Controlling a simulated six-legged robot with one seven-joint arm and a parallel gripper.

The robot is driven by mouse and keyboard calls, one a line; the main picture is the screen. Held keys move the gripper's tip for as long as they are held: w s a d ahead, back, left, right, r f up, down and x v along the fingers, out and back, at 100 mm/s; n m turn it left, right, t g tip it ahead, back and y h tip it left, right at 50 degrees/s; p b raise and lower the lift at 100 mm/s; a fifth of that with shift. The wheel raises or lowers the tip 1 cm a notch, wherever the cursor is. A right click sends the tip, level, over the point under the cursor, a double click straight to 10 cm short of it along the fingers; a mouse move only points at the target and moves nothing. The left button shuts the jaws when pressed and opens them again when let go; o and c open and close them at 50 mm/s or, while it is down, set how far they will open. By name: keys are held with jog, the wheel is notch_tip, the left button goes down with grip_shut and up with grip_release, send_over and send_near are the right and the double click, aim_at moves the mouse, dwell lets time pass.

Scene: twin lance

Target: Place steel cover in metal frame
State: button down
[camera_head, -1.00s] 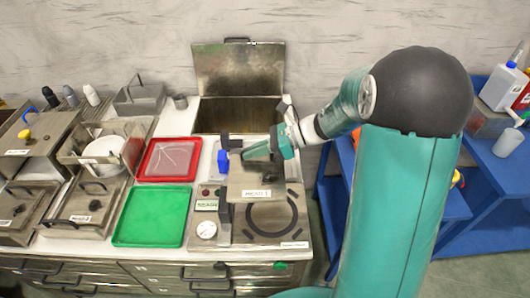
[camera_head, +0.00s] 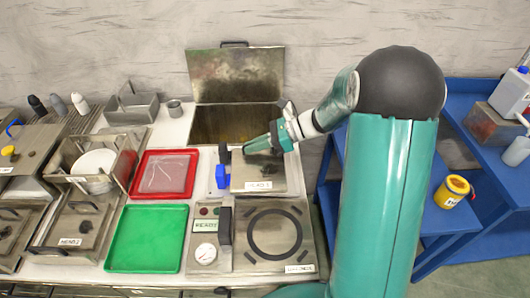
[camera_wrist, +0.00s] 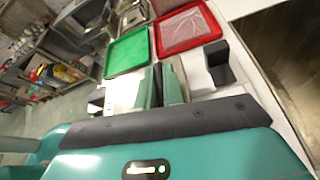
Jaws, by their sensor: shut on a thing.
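A flat steel plate (camera_head: 268,170) with a white label on its front edge, which looks like the steel cover, is under my gripper (camera_head: 252,150) in the head view. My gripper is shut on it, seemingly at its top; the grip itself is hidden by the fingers. I cannot tell whether the plate touches the counter. In the wrist view, the fingers (camera_wrist: 162,85) are close together and the plate is hard to make out. A metal frame (camera_head: 62,172) with upright walls stands at the left, with a white round disc (camera_head: 95,162) inside it.
A ring-marked steel station (camera_head: 262,258) with a gauge is in front of the plate. A blue part (camera_head: 221,177) and black post stand close left of it. An open steel bin (camera_head: 236,118) is behind. Red (camera_head: 135,176) and green (camera_head: 146,240) trays lie left.

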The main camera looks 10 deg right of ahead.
jog(key=w+d+f, duration=0.1)
jog(key=w+f, duration=0.1)
jog(key=w+d+f, duration=0.2)
jog(key=w+f, duration=0.1)
jog(key=w+d+f, duration=0.1)
jog(key=w+f, duration=0.1)
jog(key=w, duration=0.1)
jog(key=shift+w+d+f, duration=0.1)
jog(key=shift+d+f, duration=0.2)
jog(key=shift+w+d+f, duration=0.1)
jog(key=shift+w+f, duration=0.05)
jog(key=shift+f, duration=1.65)
jog(key=c, duration=1.5)
grip_release()
